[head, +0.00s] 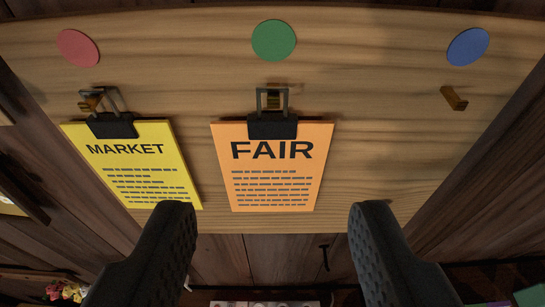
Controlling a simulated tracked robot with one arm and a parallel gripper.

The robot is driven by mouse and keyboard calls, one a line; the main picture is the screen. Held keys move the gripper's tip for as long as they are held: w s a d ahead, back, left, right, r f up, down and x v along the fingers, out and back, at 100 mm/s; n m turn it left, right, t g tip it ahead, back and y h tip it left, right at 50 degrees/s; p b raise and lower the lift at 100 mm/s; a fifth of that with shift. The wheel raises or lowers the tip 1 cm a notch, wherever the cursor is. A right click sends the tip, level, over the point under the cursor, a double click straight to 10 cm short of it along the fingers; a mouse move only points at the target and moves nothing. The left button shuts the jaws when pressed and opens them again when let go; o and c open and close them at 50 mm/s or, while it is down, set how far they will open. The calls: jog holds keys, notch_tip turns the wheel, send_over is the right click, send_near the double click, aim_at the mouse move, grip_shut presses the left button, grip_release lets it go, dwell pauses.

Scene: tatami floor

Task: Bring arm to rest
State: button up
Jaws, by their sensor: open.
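My gripper (273,235) is in the lower part of the head view. Its two dark, textured fingers stand wide apart with nothing between them. An orange sheet marked FAIR (272,187) hangs by a black clip (272,126) from the middle hook of a wooden board, under a green dot. A yellow sheet marked MARKET (135,170) hangs by another black clip (111,125) from the left hook, under a red dot. The fingertips appear below the sheets in the picture, and I cannot tell how far they are from the board.
The wooden board (370,120) spans the upper view. Its right hook (453,97), under a blue dot (467,46), is bare. Dark wood planks (220,258) lie behind and below. Small colourful items (68,291) show at the bottom left. A green thing (530,296) is at the bottom right.

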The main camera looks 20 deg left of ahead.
jog(key=s+a+f+m+t+h+b, duration=0.1)
jog(key=s+a+h+b, duration=0.1)
jog(key=s, duration=0.4)
jog(key=s+a+f+m+t+h+b, duration=0.1)
jog(key=s+a+m+h+b, duration=0.1)
jog(key=s, duration=0.5)
jog(key=shift+a+f+m+b, duration=0.25)
jog(key=shift+a+m+b, duration=0.05)
jog(key=shift+a+b, duration=0.4)
jog(key=shift+a, duration=0.15)
